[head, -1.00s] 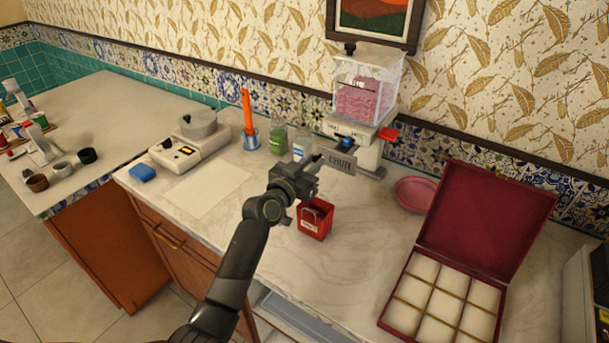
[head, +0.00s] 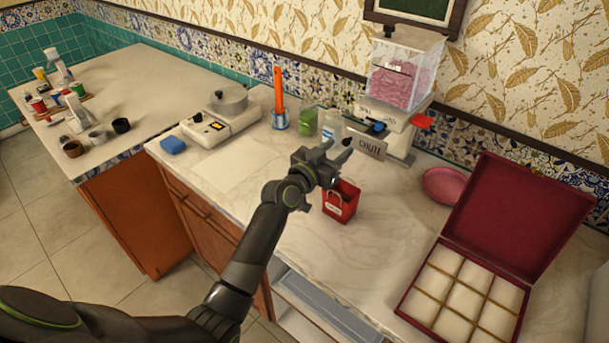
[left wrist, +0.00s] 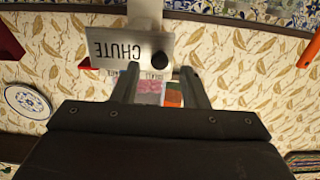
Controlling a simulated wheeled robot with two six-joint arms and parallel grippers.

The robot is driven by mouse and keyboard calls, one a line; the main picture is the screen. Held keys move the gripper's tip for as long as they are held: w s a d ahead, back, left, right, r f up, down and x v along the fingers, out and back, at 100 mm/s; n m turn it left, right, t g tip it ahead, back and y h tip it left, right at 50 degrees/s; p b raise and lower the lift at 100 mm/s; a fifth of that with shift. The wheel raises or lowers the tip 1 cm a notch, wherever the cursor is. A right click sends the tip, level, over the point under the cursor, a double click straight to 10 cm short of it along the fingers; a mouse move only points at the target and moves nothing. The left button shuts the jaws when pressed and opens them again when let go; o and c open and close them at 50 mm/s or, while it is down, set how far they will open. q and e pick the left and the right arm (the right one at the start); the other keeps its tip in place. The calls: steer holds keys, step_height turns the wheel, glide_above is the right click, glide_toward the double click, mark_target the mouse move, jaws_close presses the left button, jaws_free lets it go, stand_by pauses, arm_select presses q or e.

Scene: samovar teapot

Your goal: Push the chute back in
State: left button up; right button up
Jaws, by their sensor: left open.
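The chute's grey plate (head: 368,145), lettered CHUTE, sticks out at the front of the dispenser (head: 397,82), which holds pink pieces. The plate (left wrist: 113,50) also shows upside down in the left wrist view, with a round black knob (left wrist: 160,61) at one end. My left gripper (head: 339,152) is open in front of the plate's left end, near the knob (head: 347,141). In the left wrist view my left gripper (left wrist: 160,82) has its two fingers apart, with the knob between them in the picture. I cannot tell if they touch it. My right gripper is not in view.
A small red box (head: 340,203) stands below my left gripper. A green jar (head: 308,121), an orange-handled tool (head: 279,95) and a scale (head: 220,125) are to the left. A pink dish (head: 445,186) and open maroon box (head: 460,290) are to the right.

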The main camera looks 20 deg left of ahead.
arm_select(q)
steer(key=b+v, duration=0.2)
steer(key=v, duration=1.3)
steer(key=shift+s, duration=0.15)
